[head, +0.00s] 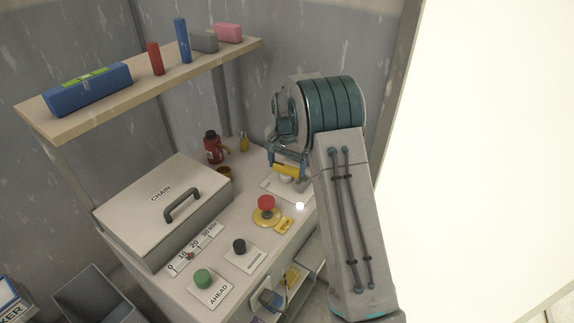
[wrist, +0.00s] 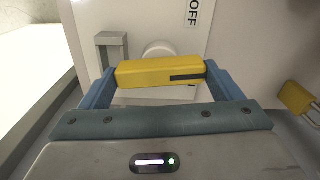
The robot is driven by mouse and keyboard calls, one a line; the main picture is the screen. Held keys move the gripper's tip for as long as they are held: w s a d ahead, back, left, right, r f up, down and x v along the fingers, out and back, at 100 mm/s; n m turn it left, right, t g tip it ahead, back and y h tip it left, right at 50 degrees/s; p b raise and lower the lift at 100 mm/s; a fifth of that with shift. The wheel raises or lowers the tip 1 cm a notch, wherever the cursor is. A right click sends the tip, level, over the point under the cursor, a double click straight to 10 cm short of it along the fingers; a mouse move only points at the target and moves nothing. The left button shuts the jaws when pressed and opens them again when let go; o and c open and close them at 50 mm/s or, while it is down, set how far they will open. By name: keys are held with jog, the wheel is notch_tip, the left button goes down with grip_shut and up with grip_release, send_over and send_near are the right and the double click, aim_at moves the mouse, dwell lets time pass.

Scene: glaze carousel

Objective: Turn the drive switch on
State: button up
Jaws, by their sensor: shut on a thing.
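The drive switch has a yellow handle (wrist: 158,73) with a dark stripe, seen in the wrist view in front of a pale round hub (wrist: 158,48). Its white plate (wrist: 140,18) carries the word OFF at the upper right. My gripper (wrist: 160,75) is shut on the yellow handle, with one blue finger at each end of it. In the head view my gripper (head: 287,166) holds the yellow handle (head: 286,170) above the switch plate (head: 270,188) at the back right of the console. My arm hides part of the plate there.
A red mushroom button (head: 266,203) stands in front of the switch, with a black knob (head: 239,246) and green AHEAD button (head: 203,279) nearer. A grey post (wrist: 111,48) rises beside the handle; a yellow padlock (wrist: 298,98) is right.

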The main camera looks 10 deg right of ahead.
aim_at(287, 166)
jog(key=shift+m, duration=0.7)
jog(key=o, duration=0.8)
notch_tip(287, 166, up, 14)
dwell(0.3)
